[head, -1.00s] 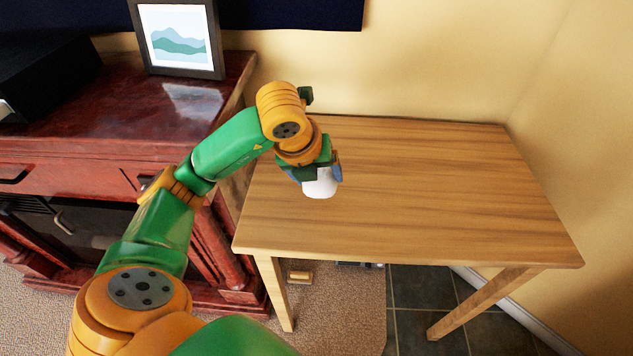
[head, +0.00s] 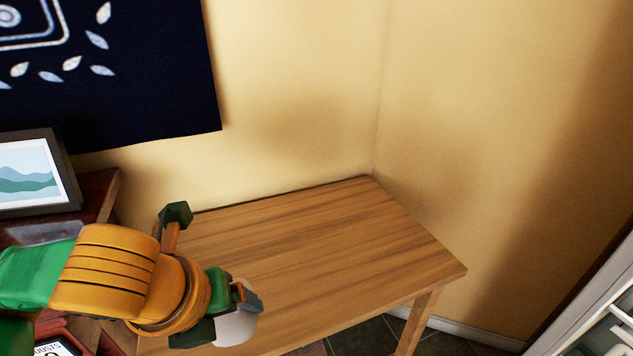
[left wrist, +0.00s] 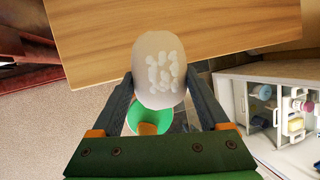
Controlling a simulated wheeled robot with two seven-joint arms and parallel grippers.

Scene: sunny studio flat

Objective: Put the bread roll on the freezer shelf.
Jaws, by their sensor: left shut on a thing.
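The bread roll (head: 236,329) is a pale, rounded thing with lumpy white patches on top, seen more fully in the left wrist view (left wrist: 158,62). My left gripper (head: 242,301) is shut on it, with one finger on each side in the left wrist view (left wrist: 160,92). The roll is held near the front left part of the wooden table, apparently above it. A white cabinet with open shelves (left wrist: 258,72) stands at the right in the left wrist view; it looks like the fridge-freezer. Its edge shows at the lower right of the head view (head: 585,318). My right gripper is not in view.
The wooden table (head: 330,250) has a bare top and stands in the wall corner. A framed picture (head: 30,172) stands on the dark red cabinet (head: 95,195) at the left. Tiled floor (head: 365,338) lies between the table and the white cabinet.

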